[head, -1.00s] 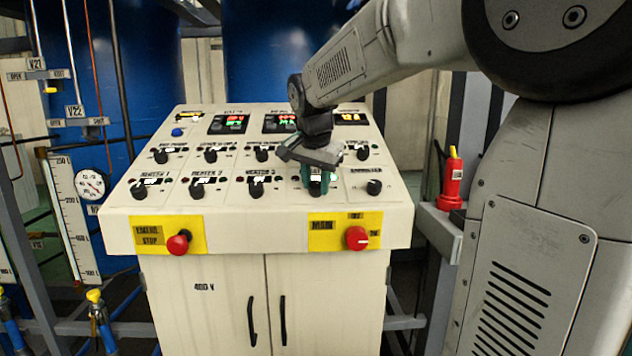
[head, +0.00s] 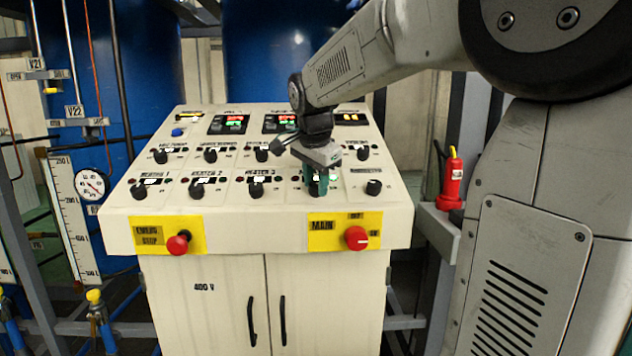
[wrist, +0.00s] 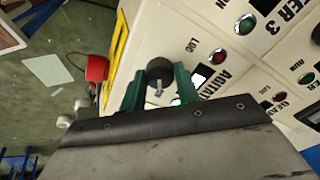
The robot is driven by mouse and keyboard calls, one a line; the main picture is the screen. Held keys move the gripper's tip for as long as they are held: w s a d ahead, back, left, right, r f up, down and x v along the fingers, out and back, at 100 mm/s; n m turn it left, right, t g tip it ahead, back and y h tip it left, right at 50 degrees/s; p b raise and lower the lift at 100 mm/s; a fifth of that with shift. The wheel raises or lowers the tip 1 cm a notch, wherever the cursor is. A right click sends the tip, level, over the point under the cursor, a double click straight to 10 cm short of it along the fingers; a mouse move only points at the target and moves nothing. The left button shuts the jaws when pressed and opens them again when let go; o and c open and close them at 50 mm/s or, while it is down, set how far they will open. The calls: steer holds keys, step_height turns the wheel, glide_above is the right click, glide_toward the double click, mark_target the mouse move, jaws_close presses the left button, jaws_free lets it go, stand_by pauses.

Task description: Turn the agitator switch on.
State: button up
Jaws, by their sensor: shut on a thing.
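The agitator switch (wrist: 160,74) is a black round knob on the sloped cream control panel (head: 130,205). In the wrist view it sits between the two green fingers of my gripper (wrist: 158,82), which is shut on it. The label beside it reads "AGITAT", with the rest hidden by my gripper. A green lamp near the right finger is partly covered. In the head view my gripper (head: 318,183) points down onto the front row of knobs, and its body hides most of the switch.
Similar black knobs (head: 257,189) stand close on the left, and another (head: 373,187) on the right. A red emergency stop (head: 178,244) and a red main switch (head: 356,238) are on the panel's front face. A red bottle-shaped object (head: 452,180) stands at the right.

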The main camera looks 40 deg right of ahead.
steer(key=o, duration=1)
steer(key=shift+c, duration=0.2)
steer(key=v, duration=0.8)
steer(key=shift+f, duration=0.1)
steer(key=s+a+f+n+y, duration=0.1)
steer(key=s+a+f+n, duration=0.4)
steer(key=s, duration=0.3)
steer(key=s+a+f+n+g, duration=0.1)
steer(key=s+a+f+n, duration=0.4)
steer(key=s, duration=0.4)
steer(key=s+a+f+n+y, duration=0.1)
steer(key=s+a+f+n, duration=0.4)
steer(key=s+f, duration=0.3)
steer(key=shift+s+a+n+g+y, duration=0.15)
steer(key=shift+s+n+g+y, duration=0.2)
steer(key=shift+n, duration=0.55)
